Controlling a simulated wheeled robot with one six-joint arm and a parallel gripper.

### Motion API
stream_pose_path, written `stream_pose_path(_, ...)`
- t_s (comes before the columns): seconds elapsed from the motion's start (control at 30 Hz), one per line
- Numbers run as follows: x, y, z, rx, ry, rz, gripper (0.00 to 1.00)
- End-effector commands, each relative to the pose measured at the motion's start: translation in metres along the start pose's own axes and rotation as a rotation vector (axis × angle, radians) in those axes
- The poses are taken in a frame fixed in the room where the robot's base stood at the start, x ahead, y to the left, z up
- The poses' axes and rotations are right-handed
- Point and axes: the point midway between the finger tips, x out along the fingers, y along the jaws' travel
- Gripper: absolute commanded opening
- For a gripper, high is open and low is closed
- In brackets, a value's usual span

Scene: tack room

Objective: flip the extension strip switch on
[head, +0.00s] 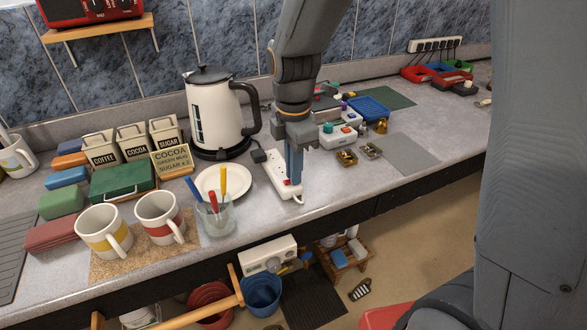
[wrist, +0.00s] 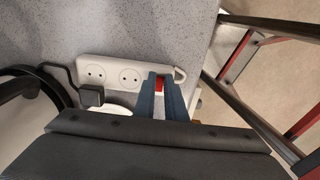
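The white extension strip (head: 275,170) lies on the grey counter, to the right of the white plate. Its sockets face up, and the strip (wrist: 108,73) crosses the middle of the wrist view. The red switch (wrist: 159,84) is at the strip's right end there; only part of it shows. My gripper (head: 293,178) points down over the switch end of the strip. In the wrist view, its two fingers (wrist: 161,92) are a little apart, with red showing between their tips. Nothing is held. I cannot tell whether the fingers touch the switch, or its position.
A black plug (wrist: 91,95) sits at the strip's left end in the wrist view. The kettle (head: 214,110) stands behind the strip. A glass with coloured utensils (head: 216,217) and the plate (head: 222,181) are to its left.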

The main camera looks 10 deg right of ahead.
Motion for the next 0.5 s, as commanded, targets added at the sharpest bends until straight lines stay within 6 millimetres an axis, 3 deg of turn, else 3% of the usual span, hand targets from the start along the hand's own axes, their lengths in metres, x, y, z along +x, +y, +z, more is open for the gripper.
stream_pose_path(0.5,-0.0013,-0.0012,-0.0081,-0.007,-0.180,-0.007,0.00)
